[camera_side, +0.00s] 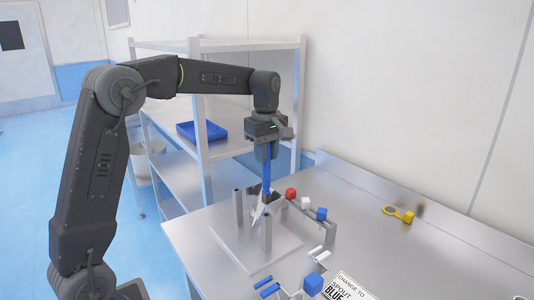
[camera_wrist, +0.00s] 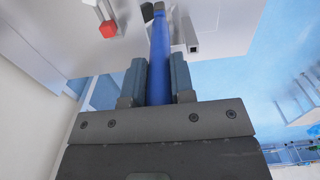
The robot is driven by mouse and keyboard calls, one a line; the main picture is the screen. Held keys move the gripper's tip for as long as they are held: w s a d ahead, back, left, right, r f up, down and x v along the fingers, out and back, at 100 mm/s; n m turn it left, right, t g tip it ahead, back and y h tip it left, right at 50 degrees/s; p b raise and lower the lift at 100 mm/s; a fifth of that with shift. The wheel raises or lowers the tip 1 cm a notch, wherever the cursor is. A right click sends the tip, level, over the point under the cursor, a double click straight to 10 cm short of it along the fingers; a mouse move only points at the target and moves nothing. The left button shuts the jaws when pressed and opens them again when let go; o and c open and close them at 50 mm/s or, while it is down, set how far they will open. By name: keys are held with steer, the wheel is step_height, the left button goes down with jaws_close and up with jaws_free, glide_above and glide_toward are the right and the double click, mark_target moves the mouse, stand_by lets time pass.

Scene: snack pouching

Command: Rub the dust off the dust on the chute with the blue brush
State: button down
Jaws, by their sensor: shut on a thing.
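My gripper (camera_side: 266,158) is shut on the blue brush (camera_side: 267,175), which hangs upright below it. In the wrist view the brush's blue handle (camera_wrist: 160,55) runs between the two fingers (camera_wrist: 157,82) and away from me. The brush's lower end is down among grey posts, close to a tilted pale metal piece (camera_side: 257,216) that looks like the chute. Dark shapes (camera_side: 254,189) sit by the brush's lower end; I cannot tell whether they are bristles, dust or a fixture. Whether the brush touches the chute is unclear, and no dust patch can be made out.
Upright posts (camera_side: 238,206) stand on a pale square plate (camera_side: 282,252). Red (camera_side: 291,193), white (camera_side: 306,202) and blue (camera_side: 321,213) blocks are at right. Shelving stands behind.

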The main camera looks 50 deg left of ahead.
steer(key=shift+a, duration=0.4)
steer(key=shift+d, duration=0.1)
steer(key=shift+d, duration=0.5)
steer(key=shift+s+r, duration=0.1)
stand_by(0.3)
step_height(320, 180, up, 11)
steer(key=shift+s+a+r, duration=0.15)
steer(key=shift+s+a, duration=0.15)
steer(key=shift+s, duration=0.15)
stand_by(1.1)
stand_by(0.8)
